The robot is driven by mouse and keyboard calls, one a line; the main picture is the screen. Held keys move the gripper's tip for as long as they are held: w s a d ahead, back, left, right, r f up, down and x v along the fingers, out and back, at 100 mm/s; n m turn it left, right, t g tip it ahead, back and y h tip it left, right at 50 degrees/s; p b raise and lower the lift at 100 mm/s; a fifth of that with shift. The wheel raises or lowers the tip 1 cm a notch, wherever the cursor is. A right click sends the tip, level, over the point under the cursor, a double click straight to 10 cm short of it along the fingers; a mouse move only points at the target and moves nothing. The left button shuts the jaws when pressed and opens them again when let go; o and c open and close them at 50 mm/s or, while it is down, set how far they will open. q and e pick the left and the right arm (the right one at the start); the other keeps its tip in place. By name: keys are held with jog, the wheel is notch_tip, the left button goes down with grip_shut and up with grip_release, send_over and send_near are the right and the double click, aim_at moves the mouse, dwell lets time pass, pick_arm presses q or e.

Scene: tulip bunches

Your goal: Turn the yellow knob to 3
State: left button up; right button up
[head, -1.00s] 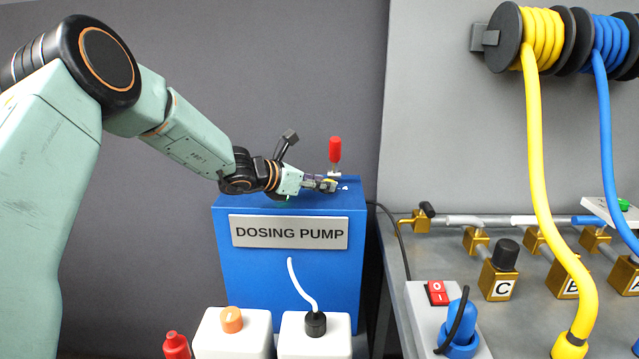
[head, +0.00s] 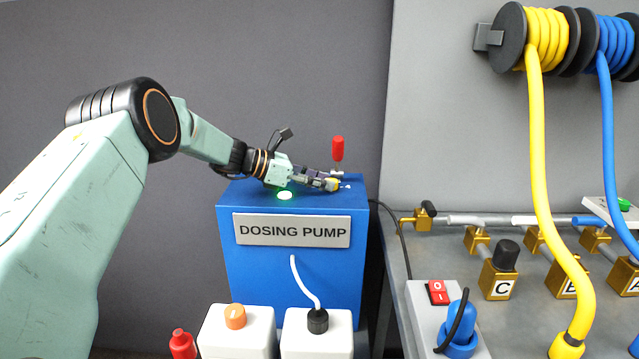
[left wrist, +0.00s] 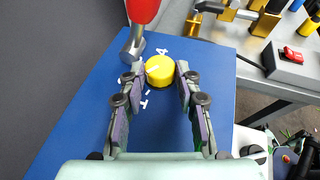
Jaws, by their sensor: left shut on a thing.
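The yellow knob (head: 332,184) sits on top of the blue dosing pump (head: 290,275). My left gripper (head: 328,182) reaches it from the left and is shut on it. In the left wrist view the knob (left wrist: 160,71) is between the two fingertips (left wrist: 161,77). A pale mark shows on the left part of the knob's top. A white 4 is printed beyond the knob and a white 1 on the near side. The marks between them are partly hidden by the left finger. My right gripper is not in view.
A red-handled lever (head: 338,149) stands close behind the knob. White bottles (head: 236,335) stand in front. A bench with valves (head: 499,282) and a red switch (head: 437,292) is at the right.

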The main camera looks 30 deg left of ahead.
pick_arm(q)
jog(key=shift+w+f+m+g+h+b, duration=0.1)
jog(key=shift+f+m+g+h+b, duration=0.15)
jog(key=shift+m+g+h+b, duration=0.45)
jog(key=shift+b, duration=0.35)
jog(key=shift+d, duration=0.1)
jog(key=o, duration=1.1)
jog(key=shift+w, duration=0.15)
jog(key=shift+o, duration=0.2)
jog(key=shift+r, duration=0.1)
jog(key=shift+a+r, duration=0.1)
jog(key=shift+a, duration=0.1)
jog(key=v, duration=1.2)
jog(key=shift+d+r, duration=0.1)
jog(key=shift+d, duration=0.05)
